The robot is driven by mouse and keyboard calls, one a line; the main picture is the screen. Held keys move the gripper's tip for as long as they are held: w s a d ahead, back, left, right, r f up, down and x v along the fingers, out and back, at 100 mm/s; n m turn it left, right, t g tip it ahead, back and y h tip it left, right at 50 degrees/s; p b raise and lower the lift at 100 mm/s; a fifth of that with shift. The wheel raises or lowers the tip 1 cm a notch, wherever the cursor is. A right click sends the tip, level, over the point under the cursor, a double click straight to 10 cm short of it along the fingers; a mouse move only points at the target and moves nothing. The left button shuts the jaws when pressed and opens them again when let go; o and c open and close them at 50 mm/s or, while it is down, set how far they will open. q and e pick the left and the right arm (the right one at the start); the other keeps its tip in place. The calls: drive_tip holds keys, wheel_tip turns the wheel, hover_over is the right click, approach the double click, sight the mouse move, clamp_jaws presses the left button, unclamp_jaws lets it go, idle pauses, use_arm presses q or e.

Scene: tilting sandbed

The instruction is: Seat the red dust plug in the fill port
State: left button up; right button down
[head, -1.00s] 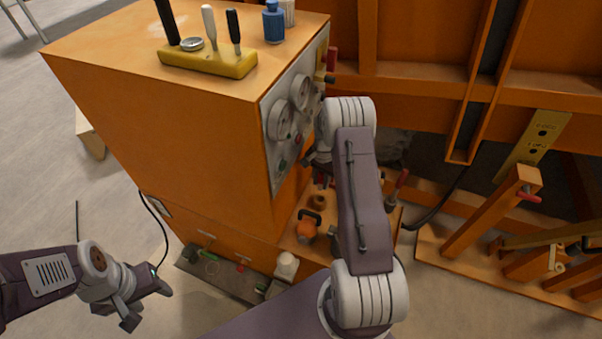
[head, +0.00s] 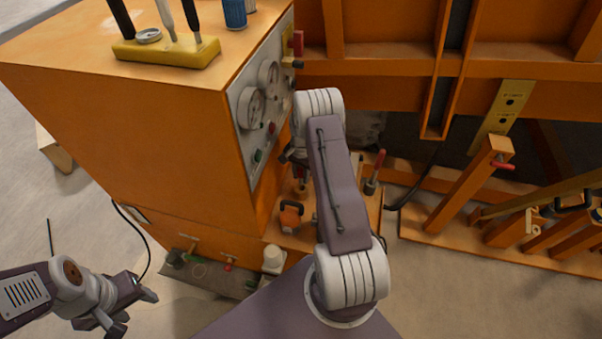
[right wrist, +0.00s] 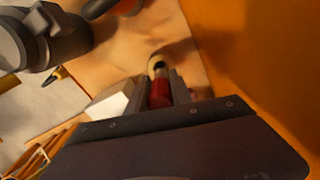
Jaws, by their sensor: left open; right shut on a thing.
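In the right wrist view my right gripper (right wrist: 158,90) is shut on the red dust plug (right wrist: 159,94), which sits between its two grey fingers. A pale ring with a dark centre (right wrist: 157,65) shows just beyond the plug's far end; I cannot tell whether it is the fill port or part of the plug. In the head view my right gripper (head: 288,154) is beside the gauge panel, mostly hidden by my right arm, and the plug cannot be made out there. My left gripper (head: 135,311) is open and empty above the floor at the lower left.
The orange cabinet (head: 120,130) carries a gauge panel (head: 252,110) and a yellow tool holder (head: 165,53). Below are an orange handled object (head: 290,216), a white-capped container (head: 274,259) and a red-handled tool (head: 376,170). Orange beams stand at right.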

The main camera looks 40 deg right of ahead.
sight(301, 183)
drive_tip(key=shift+w+f+b, duration=0.1)
drive_tip(key=shift+f+b, duration=0.25)
drive_tip(key=shift+f, duration=0.6)
use_arm(q)
drive_tip(key=shift+f, duration=0.65)
drive_tip(key=shift+r, duration=0.2)
drive_tip(key=shift+f+b, duration=1.15)
drive_tip(key=shift+f, duration=0.2)
use_arm(e)
drive_tip(key=shift+f, duration=1.85)
use_arm(q)
drive_tip(key=shift+r, duration=0.1)
use_arm(e)
drive_tip(key=shift+r, duration=0.15)
use_arm(q)
drive_tip(key=shift+r+p, duration=1.15)
drive_tip(key=shift+p, duration=0.15)
use_arm(e)
drive_tip(key=shift+r, duration=1.45)
use_arm(q)
drive_tip(key=shift+r, duration=0.1)
drive_tip(key=shift+f+b, duration=1.05)
drive_tip(key=shift+f, duration=0.05)
use_arm(e)
drive_tip(key=shift+f, duration=1.55)
drive_tip(key=c, duration=1.1)
unclamp_jaws()
